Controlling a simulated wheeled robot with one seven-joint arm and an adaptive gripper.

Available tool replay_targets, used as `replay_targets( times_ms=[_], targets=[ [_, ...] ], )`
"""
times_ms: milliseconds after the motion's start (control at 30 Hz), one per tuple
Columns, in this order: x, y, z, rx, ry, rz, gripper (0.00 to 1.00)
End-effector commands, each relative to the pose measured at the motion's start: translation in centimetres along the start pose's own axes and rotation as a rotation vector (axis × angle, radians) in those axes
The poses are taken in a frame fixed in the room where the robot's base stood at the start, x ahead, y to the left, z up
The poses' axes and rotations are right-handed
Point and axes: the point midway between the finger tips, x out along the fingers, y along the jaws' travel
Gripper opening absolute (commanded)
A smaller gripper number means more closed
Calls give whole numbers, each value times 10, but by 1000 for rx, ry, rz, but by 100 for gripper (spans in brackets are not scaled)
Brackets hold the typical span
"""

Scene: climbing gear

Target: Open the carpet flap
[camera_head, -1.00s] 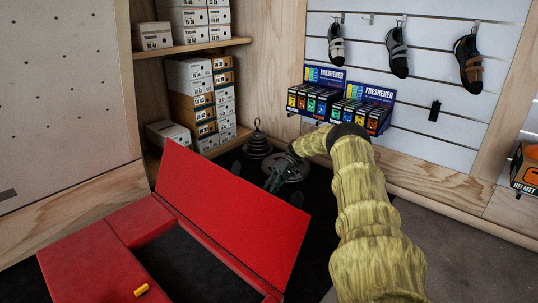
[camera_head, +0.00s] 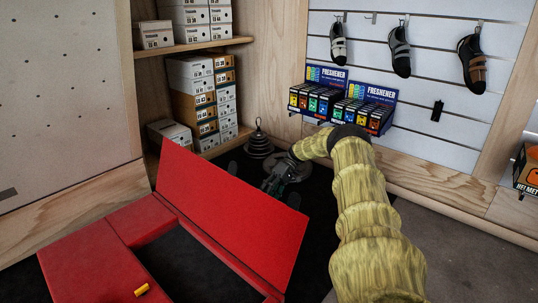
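A red pad (camera_head: 88,262) with a dark recess (camera_head: 195,268) lies on the floor at lower left. A red flap (camera_head: 232,212) stands up along the recess's far side, raised and tilted, its broad red face toward me. My gripper (camera_head: 271,184) is just beyond the flap's upper edge, at the end of my yellow-sleeved arm. Its fingers are small, dark and partly hidden by the flap, so I cannot tell whether they are open or touch it. Small dark shapes (camera_head: 294,200) show along the flap's upper edge.
A dark ringed cone-shaped object (camera_head: 258,143) stands on the floor behind my gripper. Shelves of shoe boxes (camera_head: 201,98) are at the back left. Freshener displays (camera_head: 362,106) and hanging shoes (camera_head: 399,52) line the slatted wall. Grey floor (camera_head: 456,248) at right is clear.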

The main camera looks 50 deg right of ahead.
Motion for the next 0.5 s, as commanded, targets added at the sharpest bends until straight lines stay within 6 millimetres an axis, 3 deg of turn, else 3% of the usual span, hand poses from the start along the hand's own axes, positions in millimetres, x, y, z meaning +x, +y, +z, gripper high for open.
replay_targets(
  times_ms=[267,400,500],
  targets=[
    [4,4,1,5,-6,3,42],
    [-4,4,1,5,-6,4,33],
    [-17,3,1,4,-5,4,32]
  ],
)
